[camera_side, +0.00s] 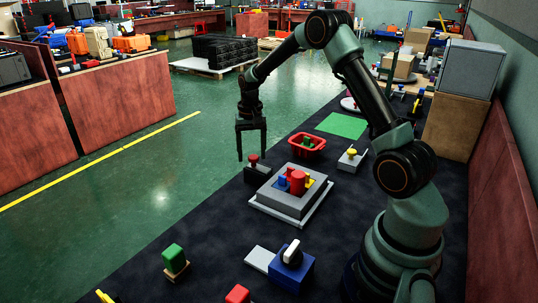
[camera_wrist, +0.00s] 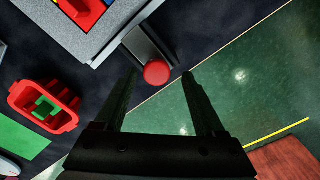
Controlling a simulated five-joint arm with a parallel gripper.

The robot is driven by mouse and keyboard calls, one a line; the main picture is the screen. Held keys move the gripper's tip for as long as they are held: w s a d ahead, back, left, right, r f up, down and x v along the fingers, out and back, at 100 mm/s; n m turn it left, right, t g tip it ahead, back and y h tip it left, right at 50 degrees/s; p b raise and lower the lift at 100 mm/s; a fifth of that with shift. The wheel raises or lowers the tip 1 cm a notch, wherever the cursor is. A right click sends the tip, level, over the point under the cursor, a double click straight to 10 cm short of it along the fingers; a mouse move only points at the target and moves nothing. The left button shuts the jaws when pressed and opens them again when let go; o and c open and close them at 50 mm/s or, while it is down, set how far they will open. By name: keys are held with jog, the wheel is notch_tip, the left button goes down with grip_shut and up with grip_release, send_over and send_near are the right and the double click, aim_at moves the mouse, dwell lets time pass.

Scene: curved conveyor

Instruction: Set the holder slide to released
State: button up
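A dark slide block with a red round knob (camera_side: 253,159) stands at the table edge, left of a grey fixture (camera_side: 290,203). I take it for the holder slide; no label shows. My gripper (camera_side: 252,154) points down at this knob, with its fingers open and nothing held. In the wrist view the red knob (camera_wrist: 157,73) lies between and slightly beyond the two fingertips (camera_wrist: 160,76). I cannot tell whether a finger touches it. The fixture holds a red cylinder (camera_side: 297,182) with blue and yellow pieces beside it. A second light block with a yellow knob (camera_side: 351,154) stands further right.
A red bin (camera_side: 306,145) with a green piece inside and a green mat (camera_side: 342,125) lie behind the fixture. Floor lies beyond the table edge.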

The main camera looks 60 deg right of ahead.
aim_at(252, 156)
notch_tip(252, 156, up, 12)
dwell(0.6)
jog(key=s+a+r+n+t, duration=0.35)
jog(key=s+a+r, duration=0.35)
jog(key=a, duration=0.3)
jog(key=s+a+f+n+t, duration=0.1)
jog(key=s+a+n+t, duration=0.1)
jog(key=s+a+n, duration=0.3)
jog(key=shift+s+a+f, duration=0.2)
jog(key=shift+s+a, duration=1.3)
jog(key=shift+s, duration=1.05)
jog(key=shift+n, duration=0.25)
